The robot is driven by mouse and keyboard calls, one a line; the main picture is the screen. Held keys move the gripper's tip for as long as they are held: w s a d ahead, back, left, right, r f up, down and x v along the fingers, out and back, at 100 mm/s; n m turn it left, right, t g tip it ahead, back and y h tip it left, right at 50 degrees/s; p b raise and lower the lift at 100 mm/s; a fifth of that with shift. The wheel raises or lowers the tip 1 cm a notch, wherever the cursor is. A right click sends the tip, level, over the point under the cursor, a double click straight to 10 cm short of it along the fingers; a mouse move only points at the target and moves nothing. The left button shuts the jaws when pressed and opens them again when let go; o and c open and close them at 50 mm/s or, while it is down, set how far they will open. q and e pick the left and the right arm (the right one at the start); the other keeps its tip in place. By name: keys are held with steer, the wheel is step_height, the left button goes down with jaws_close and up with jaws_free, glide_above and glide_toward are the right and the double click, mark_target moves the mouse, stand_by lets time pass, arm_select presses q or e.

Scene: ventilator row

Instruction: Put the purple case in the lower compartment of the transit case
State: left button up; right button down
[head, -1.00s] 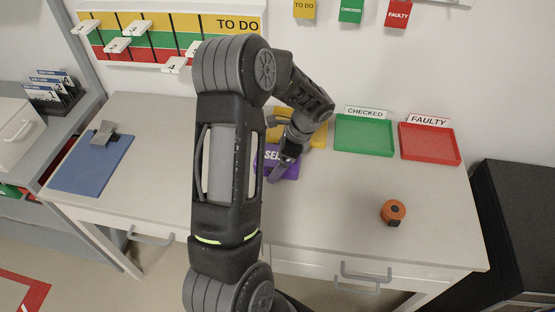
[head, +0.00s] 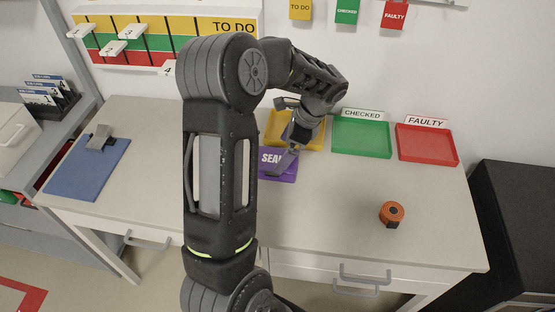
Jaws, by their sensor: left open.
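The purple case (head: 270,160), with white lettering partly hidden by my arm, lies on the table just in front of the yellow tray. My left gripper (head: 283,160) is open over the right part of the purple case, its fingers pointing down. I cannot tell whether a finger touches it. My left arm hides the left part of the purple case. No transit case can be made out in this view. My right gripper is not in view.
A yellow tray (head: 315,139), a green tray (head: 362,138) and a red tray (head: 427,145) line the table's back. An orange round object (head: 391,212) sits front right. A blue clipboard (head: 85,172) lies at left. The right-hand tabletop is mostly clear.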

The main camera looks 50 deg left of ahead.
arm_select(q)
steer(key=v, duration=0.5)
stand_by(0.6)
